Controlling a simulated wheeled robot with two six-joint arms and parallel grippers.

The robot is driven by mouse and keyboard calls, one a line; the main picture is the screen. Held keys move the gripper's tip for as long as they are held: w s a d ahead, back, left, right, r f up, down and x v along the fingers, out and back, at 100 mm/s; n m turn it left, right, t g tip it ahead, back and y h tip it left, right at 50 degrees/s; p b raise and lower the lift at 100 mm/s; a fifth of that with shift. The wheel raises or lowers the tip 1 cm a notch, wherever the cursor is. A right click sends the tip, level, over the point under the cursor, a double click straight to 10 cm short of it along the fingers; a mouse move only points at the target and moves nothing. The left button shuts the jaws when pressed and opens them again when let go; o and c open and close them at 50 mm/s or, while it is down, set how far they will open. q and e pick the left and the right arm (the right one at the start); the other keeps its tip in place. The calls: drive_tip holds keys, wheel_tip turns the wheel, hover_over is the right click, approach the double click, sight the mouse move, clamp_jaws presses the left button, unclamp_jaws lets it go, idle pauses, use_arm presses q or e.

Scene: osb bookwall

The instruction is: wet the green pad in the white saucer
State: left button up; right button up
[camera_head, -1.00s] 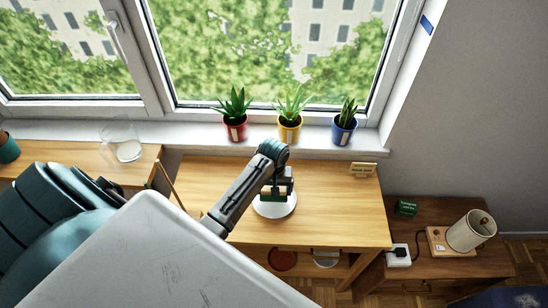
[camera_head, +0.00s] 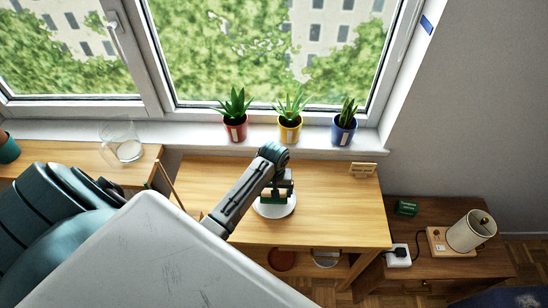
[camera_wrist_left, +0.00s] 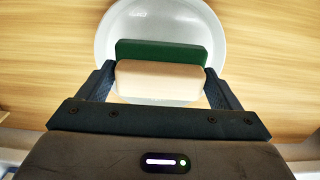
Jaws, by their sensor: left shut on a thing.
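The white saucer (camera_head: 283,213) sits on the wooden table, and in the left wrist view its rim (camera_wrist_left: 160,12) curves behind the pad. My left gripper (camera_head: 277,188) points down over the saucer. In the left wrist view its fingers (camera_wrist_left: 160,84) are shut on the sides of a pad with a beige block (camera_wrist_left: 160,76) and a green part (camera_wrist_left: 160,52). The green part (camera_head: 271,199) is low over the saucer or touching it; I cannot tell which. Any water in the saucer cannot be made out. My right gripper is not in view.
A small sign (camera_head: 362,170) stands at the table's back right. Several potted plants (camera_head: 289,126) line the windowsill. A clear glass vessel (camera_head: 128,148) stands at the left. A lamp (camera_head: 471,231) and a green box (camera_head: 406,208) are on the lower right table. The table right of the saucer is clear.

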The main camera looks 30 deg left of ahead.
use_arm(q)
drive_tip(key=shift+f+b, duration=0.35)
drive_tip(key=shift+f, duration=0.7)
idle(0.9)
drive_tip(key=shift+r+p, duration=0.4)
drive_tip(key=shift+r, duration=2.15)
drive_tip(key=shift+r, duration=0.1)
idle(0.3)
drive_tip(key=shift+r, duration=1.9)
drive_tip(key=shift+f, duration=0.1)
